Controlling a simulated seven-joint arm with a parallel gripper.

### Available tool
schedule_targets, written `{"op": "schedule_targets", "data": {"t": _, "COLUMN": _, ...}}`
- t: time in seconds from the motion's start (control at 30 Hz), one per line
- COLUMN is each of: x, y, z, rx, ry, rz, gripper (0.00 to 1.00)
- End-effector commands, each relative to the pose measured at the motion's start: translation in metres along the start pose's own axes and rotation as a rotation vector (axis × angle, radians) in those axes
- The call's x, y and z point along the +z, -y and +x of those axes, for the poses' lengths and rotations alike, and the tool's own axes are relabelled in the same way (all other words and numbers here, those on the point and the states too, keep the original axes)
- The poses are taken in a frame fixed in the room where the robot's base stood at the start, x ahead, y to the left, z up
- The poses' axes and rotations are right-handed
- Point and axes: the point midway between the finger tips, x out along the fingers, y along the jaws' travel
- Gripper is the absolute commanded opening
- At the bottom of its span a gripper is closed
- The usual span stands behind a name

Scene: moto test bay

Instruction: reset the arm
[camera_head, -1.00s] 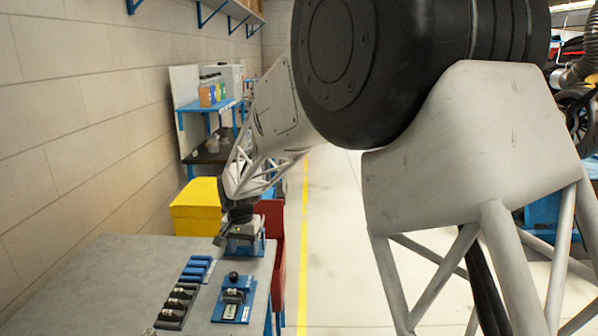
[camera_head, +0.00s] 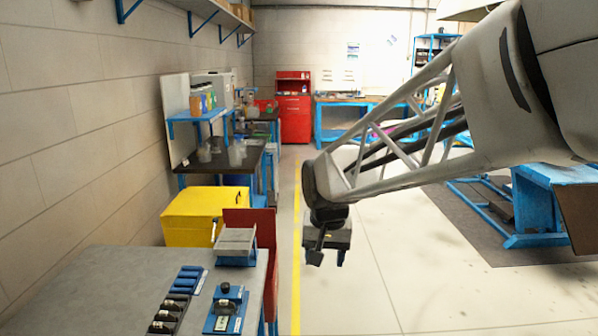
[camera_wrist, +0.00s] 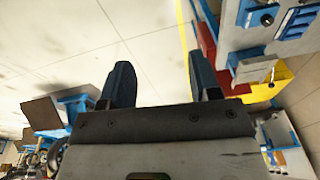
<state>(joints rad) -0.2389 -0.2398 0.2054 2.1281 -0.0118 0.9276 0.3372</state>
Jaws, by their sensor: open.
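My gripper (camera_head: 326,258) hangs in the middle of the head view, over the pale floor just right of the yellow line. It is clear of the grey bench (camera_head: 120,275). In the wrist view my gripper (camera_wrist: 160,85) shows two dark fingers spread apart with only floor between them, so it is open and empty. My arm reaches in from the right side of the head view, with its lattice link sloping down to the wrist.
The bench holds a grey-topped blue stand (camera_head: 236,243), a blue fixture (camera_head: 226,310) and a rack of dark pieces (camera_head: 172,312). A yellow box (camera_head: 203,215) and a red panel (camera_head: 262,225) stand behind it. A blue-framed table (camera_head: 545,205) is at right. Floor between is free.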

Motion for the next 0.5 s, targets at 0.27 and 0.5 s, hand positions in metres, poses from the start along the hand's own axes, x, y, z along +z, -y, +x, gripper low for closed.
{"op": "schedule_targets", "data": {"t": 0.27, "x": 0.057, "y": -0.054, "z": -0.021, "rx": 0.0, "ry": -0.034, "rz": -0.016, "gripper": 0.57}}
{"op": "schedule_targets", "data": {"t": 0.5, "x": 0.109, "y": -0.093, "z": -0.03, "rx": 0.004, "ry": -0.062, "rz": -0.035, "gripper": 0.57}}
